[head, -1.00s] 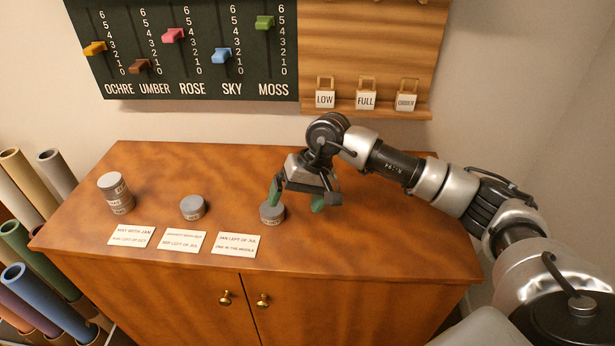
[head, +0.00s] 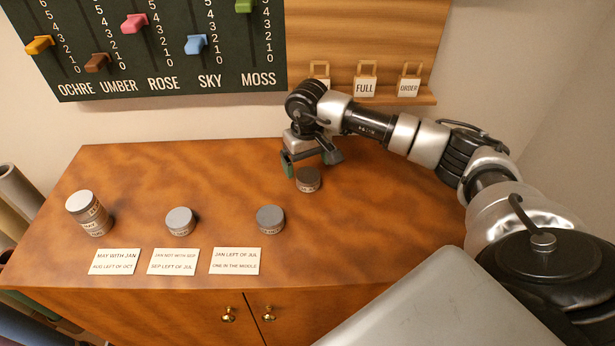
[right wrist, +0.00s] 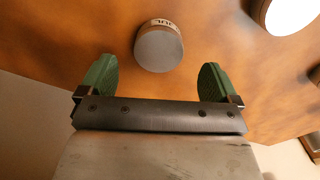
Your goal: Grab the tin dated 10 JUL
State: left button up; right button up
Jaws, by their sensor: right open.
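A grey tin (head: 308,180) stands alone at the back right of the tin group. My right gripper (head: 309,161) is open just behind and above it, with green finger pads. In the right wrist view the tin (right wrist: 159,50) lies ahead, roughly centred between the open fingers (right wrist: 161,75) and not gripped. Its label is partly visible and seems to read JUL; the day number is not legible. Another single tin (head: 270,219) stands nearer the front, one (head: 181,221) further left, and a stack of tins (head: 90,213) at far left. Their dates are too small to read.
Three clue cards lie along the front of the wooden cabinet top (head: 370,225): a left card (head: 115,262), a middle card (head: 173,262) and a right card (head: 235,261). A slider board (head: 160,50) and a tag shelf (head: 390,98) hang behind. The right side of the top is clear.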

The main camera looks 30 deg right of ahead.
aim_at(308, 174)
notch_tip(308, 174, down, 4)
jog(key=shift+d+f+p, duration=0.1)
jog(key=shift+f+p, duration=0.15)
jog(key=shift+p, duration=0.45)
jog(key=shift+f, duration=0.2)
jog(key=shift+c, duration=0.7)
pick_arm(q)
jog(key=shift+w+d+r, duration=0.1)
jog(key=shift+w+r, duration=0.7)
jog(key=shift+w, duration=0.25)
pick_arm(e)
jog(key=c, duration=0.9)
jog(key=shift+r, duration=0.1)
